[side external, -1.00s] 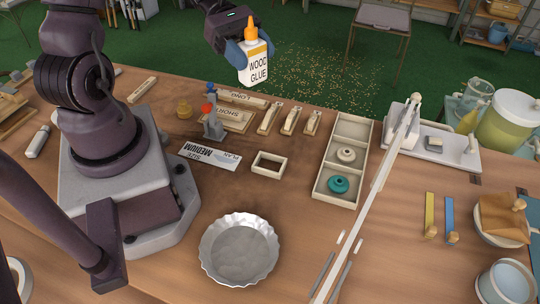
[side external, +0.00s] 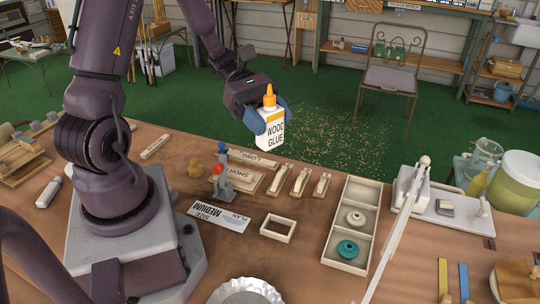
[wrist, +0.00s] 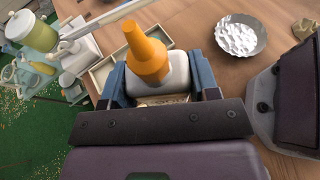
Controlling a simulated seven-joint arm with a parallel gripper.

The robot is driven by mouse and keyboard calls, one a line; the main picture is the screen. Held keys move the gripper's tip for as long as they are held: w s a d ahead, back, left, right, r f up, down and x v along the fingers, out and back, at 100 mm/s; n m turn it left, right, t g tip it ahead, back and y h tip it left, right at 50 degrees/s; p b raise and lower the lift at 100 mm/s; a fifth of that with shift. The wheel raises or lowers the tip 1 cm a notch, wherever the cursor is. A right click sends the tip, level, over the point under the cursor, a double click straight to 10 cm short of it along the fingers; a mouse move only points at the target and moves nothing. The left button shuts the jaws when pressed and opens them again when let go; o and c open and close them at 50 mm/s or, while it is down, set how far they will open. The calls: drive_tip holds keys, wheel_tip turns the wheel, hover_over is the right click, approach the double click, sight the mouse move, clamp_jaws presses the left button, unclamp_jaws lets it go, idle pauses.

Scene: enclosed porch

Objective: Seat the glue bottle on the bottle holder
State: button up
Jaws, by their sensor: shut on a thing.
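The glue bottle (side external: 270,137) is white with an orange nozzle and a "WOOD GLUE" label. It is upright in the side view, held in the air above the far edge of the workbench. My gripper (side external: 264,117) is shut on it, with blue fingers on either side. In the wrist view the bottle's orange nozzle (wrist: 147,55) stands between the fingers (wrist: 160,84). A small cream square frame (side external: 278,228), which looks like the bottle holder, lies empty on the bench, nearer the camera than the bottle. I cannot make it out surely in the wrist view.
A three-part cream tray (side external: 334,250) with a teal ring stands right of the frame. A "MEDIUM" plan card (side external: 219,217), several wooden clamps or blocks (side external: 300,182) and small figures (side external: 219,182) are close by. A fluted metal dish (side external: 245,292) is at the front.

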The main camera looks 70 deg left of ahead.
drive_tip(key=w+d+f+n+t+y, duration=0.3)
drive_tip(key=w+d+n+t+y, duration=0.55)
drive_tip(key=w+d+n, duration=0.4)
wheel_tip(320, 180, down, 8)
drive_tip(key=s+a+n+y, duration=0.25)
drive_tip(key=n+y, duration=0.35)
drive_tip(key=y, duration=0.3)
drive_tip(key=s+a+f+n+g+y, duration=0.1)
drive_tip(key=s+n+y, duration=0.1)
drive_tip(key=s, duration=0.3)
drive_tip(key=s+a+f+n+g+y, duration=0.1)
drive_tip(key=s+f+n+g+y, duration=0.1)
drive_tip(key=s, duration=0.4)
drive_tip(key=shift+a+n+y, duration=0.35)
drive_tip(key=shift+a+n, duration=0.05)
drive_tip(key=shift+n, duration=0.15)
drive_tip(key=shift+f, duration=0.95)
drive_tip(key=shift+f, duration=1.3)
